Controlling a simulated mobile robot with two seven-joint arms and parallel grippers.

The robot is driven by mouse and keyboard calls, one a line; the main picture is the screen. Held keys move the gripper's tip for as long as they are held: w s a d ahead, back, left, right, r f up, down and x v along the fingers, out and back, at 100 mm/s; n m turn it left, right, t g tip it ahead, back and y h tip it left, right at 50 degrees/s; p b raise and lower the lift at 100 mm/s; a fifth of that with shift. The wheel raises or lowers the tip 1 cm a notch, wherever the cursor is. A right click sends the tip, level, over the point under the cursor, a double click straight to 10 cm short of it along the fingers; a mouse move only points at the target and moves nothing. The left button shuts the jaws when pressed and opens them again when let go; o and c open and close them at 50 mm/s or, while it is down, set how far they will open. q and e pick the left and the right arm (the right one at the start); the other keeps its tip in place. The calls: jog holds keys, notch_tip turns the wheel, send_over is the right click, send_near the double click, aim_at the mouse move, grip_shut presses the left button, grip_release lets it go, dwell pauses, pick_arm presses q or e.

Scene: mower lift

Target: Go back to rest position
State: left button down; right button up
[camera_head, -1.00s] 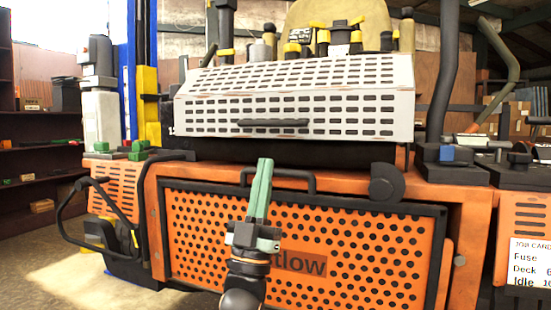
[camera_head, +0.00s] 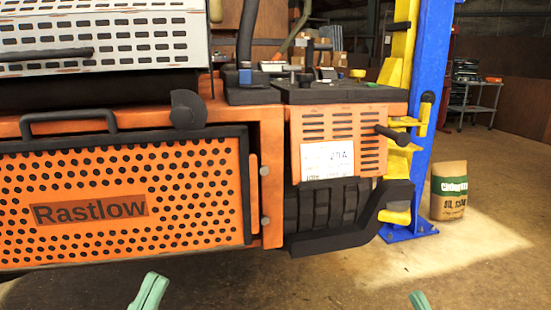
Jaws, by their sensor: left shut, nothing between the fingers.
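The green fingertips of my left gripper (camera_head: 149,291) show at the bottom edge, left of centre. They are together with nothing between them, and stand in front of and below the orange perforated panel marked Rastlow (camera_head: 90,211). A green tip of my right gripper (camera_head: 420,300) shows at the bottom edge, right of centre, over the floor. The rest of it is cut off by the frame, so its opening cannot be told. Both arms are out of view.
The orange mower has a black handle (camera_head: 68,121) on top of its panel and a white card (camera_head: 327,161) on its right side. A blue lift post (camera_head: 431,90) stands to the right, with a sack (camera_head: 448,190) beside it. The floor at lower right is clear.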

pick_arm(q)
jog(key=w+f+n+g+y+p, duration=0.5)
jog(key=f+n+y+p, duration=0.4)
jog(key=p, duration=1)
pick_arm(e)
jog(key=w+d+f+m+g+h, duration=0.3)
jog(key=w+f+m+g+h, duration=0.3)
jog(key=h, duration=0.4)
pick_arm(q)
jog(key=s+a+f+n+g+y+p, duration=0.1)
jog(key=s+a+f+g+y+p, duration=0.1)
jog(key=s+f+g+p, duration=0.5)
jog(key=s+g+y+p, duration=0.1)
jog(key=s+p, duration=0.2)
jog(key=p, duration=0.2)
jog(key=shift+s+a+f+p, duration=0.3)
jog(key=shift+s+f, duration=0.05)
pick_arm(e)
jog(key=s+d+f+m+g+h, duration=0.1)
jog(key=s+f+m+g+h, duration=0.2)
jog(key=s+f+g, duration=0.3)
notch_tip(320, 180, down, 4)
jog(key=shift+s+d+r+m+g, duration=0.15)
jog(key=shift+s+d+m+g, duration=0.25)
jog(key=shift+s, duration=0.7)
jog(key=shift+a, duration=0.15)
